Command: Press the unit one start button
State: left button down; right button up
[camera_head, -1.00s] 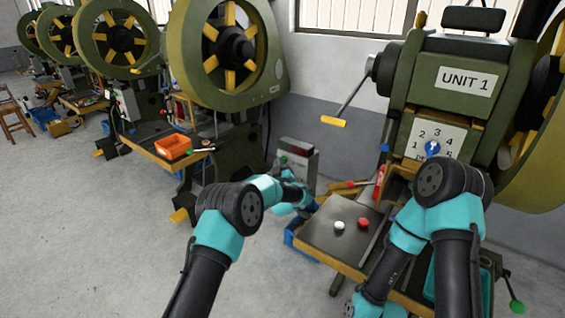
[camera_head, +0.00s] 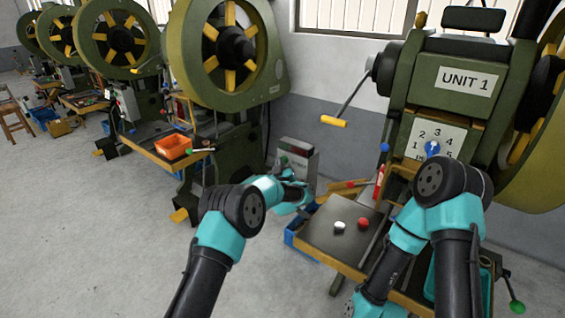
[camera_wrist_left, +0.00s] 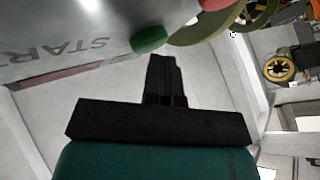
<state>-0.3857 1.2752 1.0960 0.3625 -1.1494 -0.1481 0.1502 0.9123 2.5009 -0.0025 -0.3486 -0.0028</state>
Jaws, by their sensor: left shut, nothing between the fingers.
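A grey control box (camera_head: 300,155) stands beyond the left end of the unit 1 work table, with a dark display on top. The left wrist view shows its face close up, with START lettering (camera_wrist_left: 73,48) upside down, a green button (camera_wrist_left: 149,40) and a red button (camera_wrist_left: 213,60). My left gripper (camera_wrist_left: 163,60) is shut and empty. Its tips are close beside the green button in that view; I cannot tell whether they touch. In the head view the left gripper (camera_head: 288,176) is small, in front of the box. My right arm bends down over the table; its gripper is not visible.
The UNIT 1 press (camera_head: 465,85) stands at the right, with a numbered dial (camera_head: 432,146). Its table (camera_head: 325,232) carries a white button (camera_head: 339,225) and a red button (camera_head: 362,224). A yellow-handled lever (camera_head: 334,121) juts out above.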

pick_arm(q)
jog(key=shift+s+a, duration=0.5)
jog(key=shift+s, duration=0.25)
jog(key=shift+s+a, duration=0.1)
jog(key=s+a, duration=0.3)
jog(key=shift+s, duration=0.3)
dwell(0.3)
dwell(0.4)
